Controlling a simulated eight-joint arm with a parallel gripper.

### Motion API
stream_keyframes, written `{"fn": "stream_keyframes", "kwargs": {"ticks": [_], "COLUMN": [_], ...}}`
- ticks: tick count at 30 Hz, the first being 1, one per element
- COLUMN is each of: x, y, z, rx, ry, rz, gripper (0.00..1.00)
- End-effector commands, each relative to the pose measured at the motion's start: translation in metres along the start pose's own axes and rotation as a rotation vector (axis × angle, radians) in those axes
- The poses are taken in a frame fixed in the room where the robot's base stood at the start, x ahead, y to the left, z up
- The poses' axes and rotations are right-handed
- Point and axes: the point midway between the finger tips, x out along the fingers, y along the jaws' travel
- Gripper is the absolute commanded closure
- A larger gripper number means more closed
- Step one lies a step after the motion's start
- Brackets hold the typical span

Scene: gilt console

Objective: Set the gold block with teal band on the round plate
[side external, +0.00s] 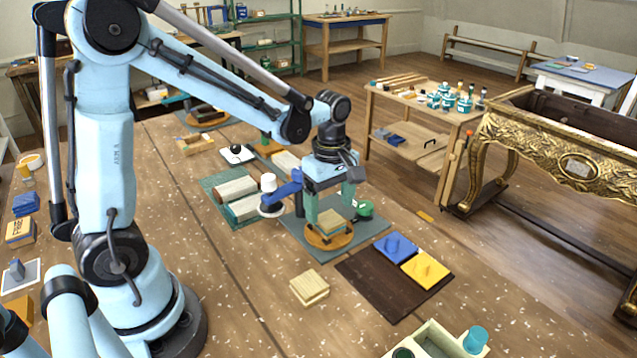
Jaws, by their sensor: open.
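A round orange-brown plate (314,241) lies on a grey-green mat (296,228) in the middle of the bench. A small gold-tan block (332,221) sits on the plate, roughly at its middle; it looks like the gold block, but its band is too small to make out clearly. My gripper (331,207) points down over the plate, with its greenish fingers open and spread to either side of the block. I cannot tell whether either finger touches it.
A pale layered wooden block (310,288) stands on the bench in front. A dark board (373,287) with blue (397,247) and yellow (427,270) pieces lies right of the mat. A blue clamp-like object (283,196) is close left of my gripper, and a green round item (364,209) close right.

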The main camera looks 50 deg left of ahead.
Motion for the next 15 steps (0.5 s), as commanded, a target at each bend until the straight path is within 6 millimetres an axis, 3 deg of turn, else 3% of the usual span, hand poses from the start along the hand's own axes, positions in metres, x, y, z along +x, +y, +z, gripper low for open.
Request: {"fn": "stream_keyframes", "kwargs": {"ticks": [9,15], "x": [-0.053,-0.078], "y": [0.000,0.000], "z": [0.000,0.000], "rx": [0.000,0.000], "ry": [0.000,0.000], "rz": [0.000,0.000], "gripper": [0.18,0.18]}}
